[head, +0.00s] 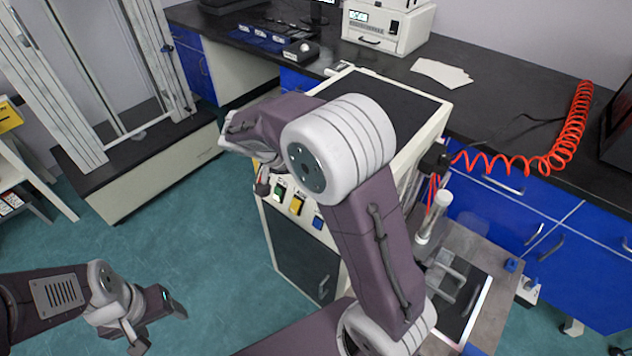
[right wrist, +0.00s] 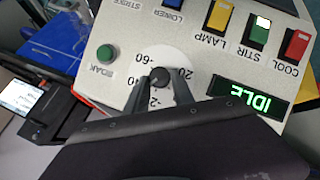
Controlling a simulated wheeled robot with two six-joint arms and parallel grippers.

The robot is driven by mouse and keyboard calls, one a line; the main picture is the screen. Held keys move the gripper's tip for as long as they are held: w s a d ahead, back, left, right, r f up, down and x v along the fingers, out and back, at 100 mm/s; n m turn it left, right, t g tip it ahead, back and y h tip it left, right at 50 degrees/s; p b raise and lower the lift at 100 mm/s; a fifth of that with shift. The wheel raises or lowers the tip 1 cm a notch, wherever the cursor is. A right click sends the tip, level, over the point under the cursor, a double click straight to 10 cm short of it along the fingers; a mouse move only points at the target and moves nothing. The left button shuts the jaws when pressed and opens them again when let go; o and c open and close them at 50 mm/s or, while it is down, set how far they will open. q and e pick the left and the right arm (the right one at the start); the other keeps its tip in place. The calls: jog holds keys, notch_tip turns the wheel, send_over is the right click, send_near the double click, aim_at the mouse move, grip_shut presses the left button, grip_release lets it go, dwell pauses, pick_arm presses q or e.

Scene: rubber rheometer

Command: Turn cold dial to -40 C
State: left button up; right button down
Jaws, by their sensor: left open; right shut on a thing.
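The cold dial (right wrist: 160,78) is a dark round knob on a white scale disc, seen upside down in the right wrist view. Scale marks near 60 and 20 show beside it; the fingers cover part of the scale, and I cannot tell which mark the knob points to. My right gripper (right wrist: 165,88) is shut on the knob, one finger on each side. In the head view my right arm hides the dial, and the right gripper (head: 262,182) is at the front panel. My left gripper (head: 157,322) is open and empty, low over the floor at left.
Around the dial are a green SOAK button (right wrist: 105,53), a yellow LAMP switch (right wrist: 219,17), a green lit STIR switch (right wrist: 259,32), a red COOL switch (right wrist: 296,44) and a green IDLE display (right wrist: 248,98). A red coiled hose (head: 545,160) lies on the dark bench.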

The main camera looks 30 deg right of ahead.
jog(key=m+b, duration=0.1)
jog(key=b, duration=0.1)
jog(key=m+t+y+b, duration=0.1)
jog(key=b, duration=0.1)
jog(key=shift+s+d+f, duration=0.1)
jog(key=shift+s+f, duration=0.05)
jog(key=shift+f, duration=0.15)
jog(key=shift+s+r+m+t+b, duration=0.15)
jog(key=shift+m+t+b, duration=0.15)
jog(key=shift+m+b, duration=0.3)
jog(key=shift+r+m+t+b, duration=0.15)
jog(key=shift+m+t+b, duration=0.2)
jog(key=shift+b, duration=0.45)
jog(key=c, duration=1.1)
grip_release()
jog(key=p+v, duration=0.3)
jog(key=v, duration=0.6)
jog(key=shift+d+r, duration=0.15)
